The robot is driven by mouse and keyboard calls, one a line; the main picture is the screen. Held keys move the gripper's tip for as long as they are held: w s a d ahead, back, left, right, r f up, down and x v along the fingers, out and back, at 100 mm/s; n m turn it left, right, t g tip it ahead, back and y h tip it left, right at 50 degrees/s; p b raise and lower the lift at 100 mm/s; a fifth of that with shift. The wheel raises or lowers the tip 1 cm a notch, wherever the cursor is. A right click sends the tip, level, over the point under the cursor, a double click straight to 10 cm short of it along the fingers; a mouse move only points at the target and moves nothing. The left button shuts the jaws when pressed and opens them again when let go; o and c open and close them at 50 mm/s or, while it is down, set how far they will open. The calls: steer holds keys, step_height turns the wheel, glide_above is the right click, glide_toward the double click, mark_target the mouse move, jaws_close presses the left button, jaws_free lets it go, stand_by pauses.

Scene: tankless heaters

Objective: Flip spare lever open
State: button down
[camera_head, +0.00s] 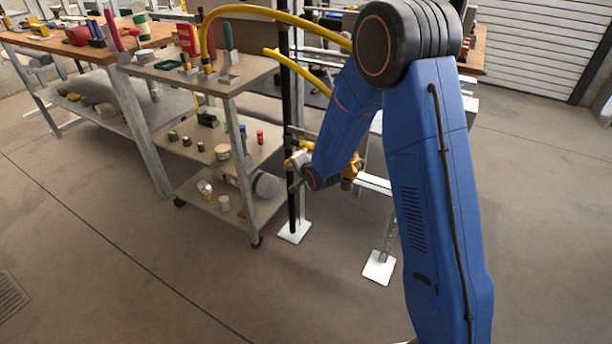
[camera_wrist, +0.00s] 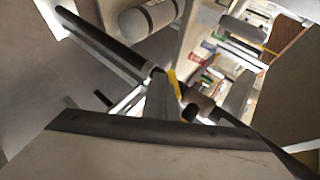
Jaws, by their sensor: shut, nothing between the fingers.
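My gripper (camera_head: 297,170) is at the end of my blue arm, beside the dark upright post and the pipework. In the wrist view my gripper (camera_wrist: 200,90) shows its grey fingers, with nothing held. A small yellow lever-like piece (camera_wrist: 173,83) lies close by one finger, at the end of a dark pipe; I cannot tell whether they touch. In the head view yellow parts (camera_head: 303,144) show just above my gripper, and a yellow fitting (camera_head: 352,168) shows behind my wrist. Which of these is the spare lever, and its angle, I cannot tell. My arm hides part of the pipework.
A grey shelf cart (camera_head: 246,158) with cans and tools stands left of the post (camera_head: 291,120). A yellow hose (camera_head: 262,12) arches from the cart toward the pipework. White foot plates (camera_head: 293,232) rest on the floor. The floor in front is clear.

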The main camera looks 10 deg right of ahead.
steer(key=shift+w+a+r, duration=0.3)
steer(key=shift+a, duration=0.15)
stand_by(0.7)
stand_by(1.1)
